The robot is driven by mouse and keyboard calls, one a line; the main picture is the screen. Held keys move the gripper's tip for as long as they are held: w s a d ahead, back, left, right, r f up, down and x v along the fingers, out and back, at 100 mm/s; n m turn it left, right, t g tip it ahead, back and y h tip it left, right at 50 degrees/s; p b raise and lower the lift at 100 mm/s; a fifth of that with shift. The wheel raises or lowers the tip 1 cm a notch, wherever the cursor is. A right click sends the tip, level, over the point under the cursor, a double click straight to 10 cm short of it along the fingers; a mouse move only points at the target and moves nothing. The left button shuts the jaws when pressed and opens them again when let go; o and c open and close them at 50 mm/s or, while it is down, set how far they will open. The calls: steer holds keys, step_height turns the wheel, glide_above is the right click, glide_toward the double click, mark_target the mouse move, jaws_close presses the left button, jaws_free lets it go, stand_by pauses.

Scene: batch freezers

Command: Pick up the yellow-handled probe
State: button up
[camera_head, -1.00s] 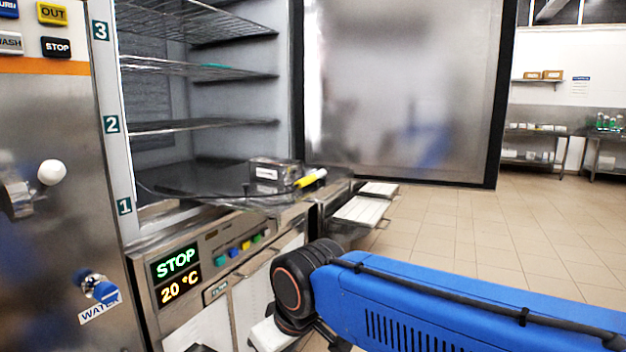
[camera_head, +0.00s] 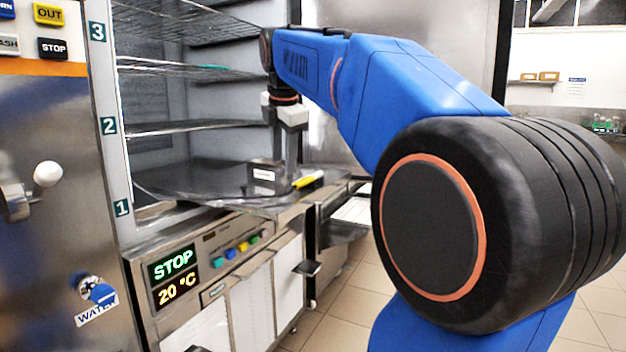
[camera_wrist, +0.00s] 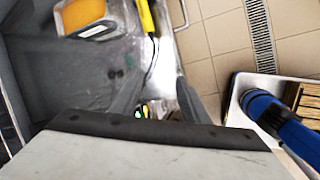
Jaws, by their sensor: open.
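The yellow-handled probe (camera_head: 308,179) lies on the steel ledge at the front of the open cabinet, beside a small clear box with a white label (camera_head: 263,175). In the wrist view its yellow handle (camera_wrist: 147,17) is at the top, with a thin dark line running down from it. My gripper (camera_head: 285,158) points down near the box and the probe, at the ledge. The head view does not show whether the fingertips touch anything.
Wire shelves (camera_head: 195,127) of the open cabinet stand left of my gripper. The clear box (camera_wrist: 88,18) holds something orange. The lit control panel (camera_head: 174,276) is below the ledge. Tiled floor lies right.

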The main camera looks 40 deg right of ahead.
steer(key=w+d+r+n, duration=0.35)
steer(key=d+r, duration=0.25)
steer(key=d, duration=0.2)
steer(key=n, duration=0.2)
glide_toward(304, 179)
steer(key=shift+m+g+h, duration=0.25)
steer(key=shift+g+h, duration=0.05)
steer(key=shift+h, duration=0.1)
steer(key=x, duration=0.9)
steer(key=shift+w+a+r, duration=0.1)
steer(key=shift+w+a, duration=0.05)
steer(key=shift+w, duration=0.2)
steer(key=shift+f, duration=0.2)
steer(key=shift+c, duration=0.5)
jaws_close()
